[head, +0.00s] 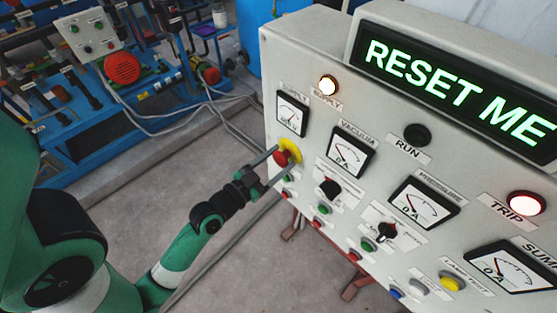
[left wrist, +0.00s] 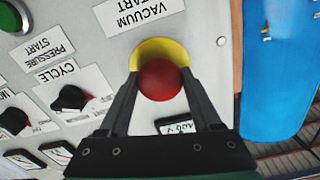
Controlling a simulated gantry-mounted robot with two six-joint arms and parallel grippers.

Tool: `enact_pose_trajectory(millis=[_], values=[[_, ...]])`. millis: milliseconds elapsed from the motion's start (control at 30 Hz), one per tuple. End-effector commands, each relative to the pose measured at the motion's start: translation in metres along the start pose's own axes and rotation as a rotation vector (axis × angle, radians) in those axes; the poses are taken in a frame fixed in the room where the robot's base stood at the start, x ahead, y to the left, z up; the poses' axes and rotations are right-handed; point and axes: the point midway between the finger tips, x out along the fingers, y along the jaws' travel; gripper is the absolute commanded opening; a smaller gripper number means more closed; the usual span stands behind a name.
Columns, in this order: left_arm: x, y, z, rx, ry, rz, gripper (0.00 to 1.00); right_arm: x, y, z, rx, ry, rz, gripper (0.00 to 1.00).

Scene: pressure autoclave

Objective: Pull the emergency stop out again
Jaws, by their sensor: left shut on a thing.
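The emergency stop is a red mushroom knob (head: 282,158) on a yellow collar (head: 292,149), at the left edge of the grey control panel in the head view. My left gripper (head: 276,165) is shut on the red knob, with one finger on each side of it. The left wrist view shows the red knob (left wrist: 160,80) between my two dark fingers, with the yellow collar (left wrist: 158,52) behind it. The display (head: 460,83) reads "RESET ME" in green. My right gripper is not in view.
Meters, selector knobs and small buttons crowd the panel (head: 300,50) right of the stop. The supply lamp (head: 328,85) and the red trip lamp (head: 525,204) are lit; the run lamp (head: 417,135) is dark. Blue machinery (head: 90,140) stands behind at the left.

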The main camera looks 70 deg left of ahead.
Motion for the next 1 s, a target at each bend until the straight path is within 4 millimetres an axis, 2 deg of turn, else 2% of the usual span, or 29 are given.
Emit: enact_pose_trajectory(millis=[133,167,300,667,767,933,1000], values=[[-0.001,0.000,-0.001,0.000,0.000,0.000,0.00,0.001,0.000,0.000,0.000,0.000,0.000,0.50],[-0.001,0.000,-0.001,-0.001,0.001,0.000,0.70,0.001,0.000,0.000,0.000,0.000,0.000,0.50],[-0.001,0.000,-0.001,-0.001,0.000,0.000,0.95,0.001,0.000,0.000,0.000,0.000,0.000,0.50],[-0.004,0.000,0.001,-0.002,-0.001,0.000,0.96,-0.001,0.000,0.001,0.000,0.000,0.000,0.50],[-0.016,0.000,0.004,-0.002,-0.002,-0.001,0.96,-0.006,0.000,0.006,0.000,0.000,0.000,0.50],[-0.057,0.001,0.009,-0.003,-0.004,-0.004,0.96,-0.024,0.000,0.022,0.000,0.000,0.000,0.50],[-0.072,0.000,0.004,-0.005,-0.008,-0.002,0.96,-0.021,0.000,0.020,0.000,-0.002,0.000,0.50]])
